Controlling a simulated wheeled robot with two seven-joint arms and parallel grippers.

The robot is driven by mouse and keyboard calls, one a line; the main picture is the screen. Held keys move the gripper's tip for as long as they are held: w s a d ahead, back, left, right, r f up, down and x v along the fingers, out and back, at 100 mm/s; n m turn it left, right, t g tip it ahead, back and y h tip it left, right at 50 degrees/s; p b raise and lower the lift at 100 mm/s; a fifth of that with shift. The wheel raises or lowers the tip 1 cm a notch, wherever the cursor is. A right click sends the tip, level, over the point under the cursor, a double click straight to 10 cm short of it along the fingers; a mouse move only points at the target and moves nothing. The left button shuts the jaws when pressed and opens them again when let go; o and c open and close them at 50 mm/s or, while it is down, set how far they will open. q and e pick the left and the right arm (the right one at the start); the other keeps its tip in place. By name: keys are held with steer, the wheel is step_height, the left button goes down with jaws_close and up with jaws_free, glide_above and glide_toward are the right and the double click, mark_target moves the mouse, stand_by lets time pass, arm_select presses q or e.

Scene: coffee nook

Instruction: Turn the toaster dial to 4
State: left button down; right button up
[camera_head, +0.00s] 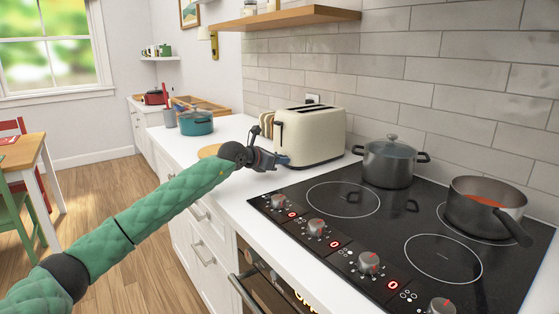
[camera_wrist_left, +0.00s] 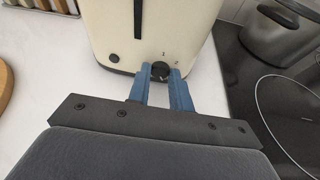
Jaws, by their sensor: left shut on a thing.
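The cream toaster (camera_head: 315,137) stands on the white counter left of the cooktop. In the left wrist view the toaster (camera_wrist_left: 185,30) shows its near end, with a lever slot and a small dark button. The black dial (camera_wrist_left: 160,71) is low on that end, with small marks around it; I cannot read its setting. My left gripper (camera_wrist_left: 164,74) has its blue fingers on either side of the dial and is shut on it. In the head view the left gripper (camera_head: 280,161) is at the toaster's near end, and the dial is hidden. My right gripper is not in view.
The black cooktop (camera_head: 400,226) with several knobs lies right of the toaster. It bears a lidded grey pot (camera_head: 388,164) and a saucepan (camera_head: 478,199). A teal pot (camera_head: 196,123) stands farther back on the counter. A wooden board (camera_head: 208,151) lies behind my wrist.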

arm_select(q)
steer(key=c, duration=1.3)
jaws_free()
steer(key=shift+o, duration=0.2)
steer(key=v, duration=0.7)
steer(key=shift+s+a+r, duration=0.1)
steer(key=shift+s+a, duration=0.1)
steer(key=shift+a, duration=0.1)
